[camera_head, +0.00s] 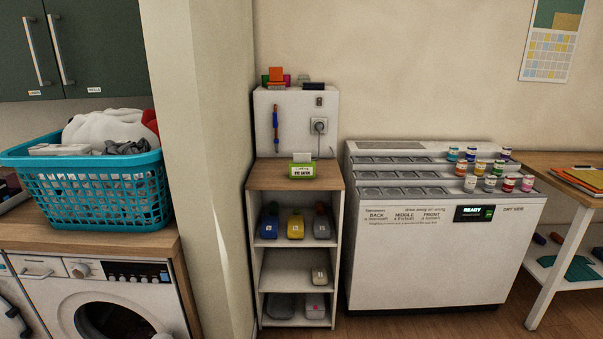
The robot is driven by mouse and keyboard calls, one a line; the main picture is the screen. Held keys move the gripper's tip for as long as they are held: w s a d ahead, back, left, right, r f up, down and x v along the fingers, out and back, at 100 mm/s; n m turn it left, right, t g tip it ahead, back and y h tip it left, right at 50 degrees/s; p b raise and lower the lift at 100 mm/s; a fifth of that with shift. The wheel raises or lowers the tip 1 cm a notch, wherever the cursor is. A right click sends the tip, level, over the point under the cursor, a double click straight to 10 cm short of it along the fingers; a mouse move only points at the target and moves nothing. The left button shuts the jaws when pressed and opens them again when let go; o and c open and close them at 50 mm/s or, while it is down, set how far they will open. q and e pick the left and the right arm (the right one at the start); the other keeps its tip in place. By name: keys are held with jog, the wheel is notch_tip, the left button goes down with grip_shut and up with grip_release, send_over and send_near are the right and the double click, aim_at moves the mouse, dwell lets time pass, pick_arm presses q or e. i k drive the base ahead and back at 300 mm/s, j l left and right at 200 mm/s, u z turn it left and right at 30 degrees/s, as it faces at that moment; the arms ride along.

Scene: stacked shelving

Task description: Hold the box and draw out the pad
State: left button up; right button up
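A small green and white box (302,170) sits on the wooden top of the narrow shelf unit, near its middle. Its label is too small to read in full. A thin white piece shows just above the box, but I cannot tell whether it is the pad. Neither of my grippers is in view.
The shelf unit (252,255) holds several bottles and containers. A white machine (420,265) with several small jars stands to its right. A teal laundry basket (95,195) sits on the left counter above a washing machine. A wall edge separates the counter from the shelf unit.

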aim_at(296, 171)
jog(key=i+l+u, duration=0.35)
jog(key=i+l, duration=0.5)
jog(key=i, duration=0.35)
jog(key=i+l+u, duration=0.4)
jog(key=i+l, duration=0.65)
jog(key=l, duration=0.15)
